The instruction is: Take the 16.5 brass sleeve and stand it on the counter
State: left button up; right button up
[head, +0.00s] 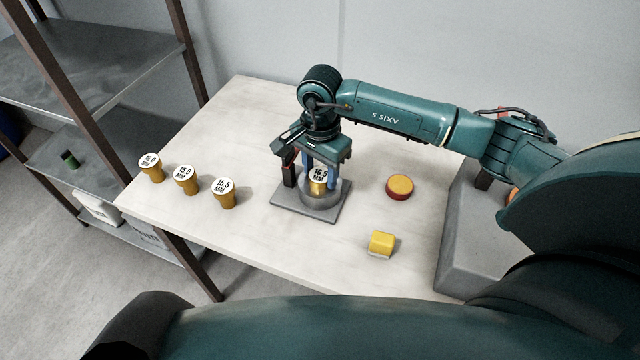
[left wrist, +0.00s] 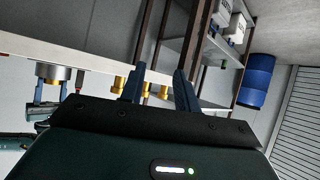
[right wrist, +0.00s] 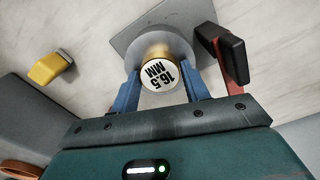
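The 16.5 brass sleeve (head: 318,187), with a white "16.5 MM" top, stands upright in a round grey holder on a square plate (head: 325,213) on the counter (head: 240,120). My right gripper (head: 319,175) points down over it with a blue finger on each side.
Brass sleeves marked 16.0 (head: 151,172), 15.0 (head: 186,184) and 15.5 (head: 224,195) stand at the counter's left. A black-topped red post (right wrist: 232,60) stands close beside the holder. A red-yellow round button (head: 399,187) and a yellow block (head: 381,243) lie to the right.

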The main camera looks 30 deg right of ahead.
jog(key=c, duration=0.7)
jog(key=shift+c, duration=0.3)
jog(key=shift+r, duration=0.15)
